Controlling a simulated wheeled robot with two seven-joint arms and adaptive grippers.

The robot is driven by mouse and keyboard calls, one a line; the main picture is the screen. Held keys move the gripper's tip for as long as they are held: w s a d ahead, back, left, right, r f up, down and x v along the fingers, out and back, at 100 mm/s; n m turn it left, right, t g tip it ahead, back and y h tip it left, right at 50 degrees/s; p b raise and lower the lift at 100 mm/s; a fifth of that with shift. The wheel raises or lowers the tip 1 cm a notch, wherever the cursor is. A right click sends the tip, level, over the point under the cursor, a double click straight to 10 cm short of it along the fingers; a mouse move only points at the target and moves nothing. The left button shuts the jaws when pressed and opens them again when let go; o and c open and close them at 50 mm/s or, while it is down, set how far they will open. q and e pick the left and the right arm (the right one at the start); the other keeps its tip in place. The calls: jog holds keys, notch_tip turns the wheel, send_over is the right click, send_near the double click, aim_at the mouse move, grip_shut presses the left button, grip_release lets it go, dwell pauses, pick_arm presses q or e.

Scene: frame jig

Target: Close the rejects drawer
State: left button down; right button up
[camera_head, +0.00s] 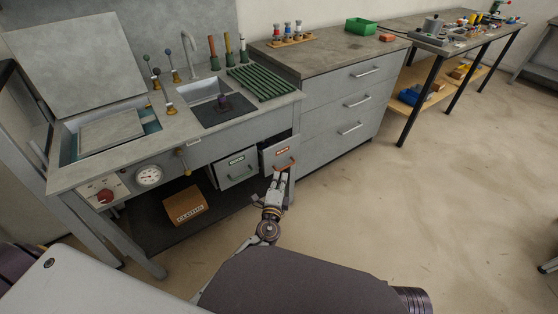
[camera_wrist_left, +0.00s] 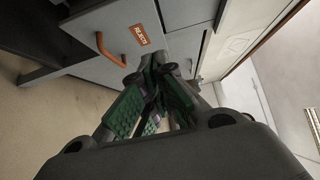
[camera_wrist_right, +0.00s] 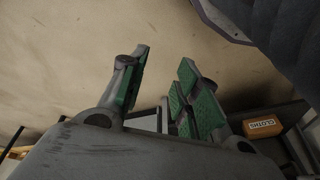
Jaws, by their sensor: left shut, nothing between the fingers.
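The rejects drawer (camera_head: 270,157) is at the right end under the workbench, with a red label and an orange handle (camera_head: 286,164). Its front appears to stand out a little from the bench; how far is hard to tell. In the left wrist view the orange handle (camera_wrist_left: 108,50) and the reject label (camera_wrist_left: 141,35) show on the drawer front. My left gripper (camera_head: 282,174) is shut and empty, its fingertips close to the drawer front beside the handle; I cannot tell whether they touch. My right gripper (camera_wrist_right: 163,62) is open and empty above the floor.
A grey cabinet (camera_head: 340,112) stands close on the right. A cardboard box (camera_head: 185,205) sits on the low shelf. The floor to the right (camera_head: 430,200) is clear.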

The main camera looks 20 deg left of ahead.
pick_arm(q)
jog(key=shift+w, duration=0.1)
send_near(281, 145)
jog(key=shift+w+d, duration=0.7)
jog(key=shift+d, duration=0.65)
jog(key=w+a+b, duration=0.1)
jog(key=w+a, duration=0.2)
jog(key=shift+a+f, duration=0.1)
jog(key=shift+f, duration=0.05)
pick_arm(e)
jog(key=shift+a+r, duration=0.1)
jog(key=shift+r, duration=0.65)
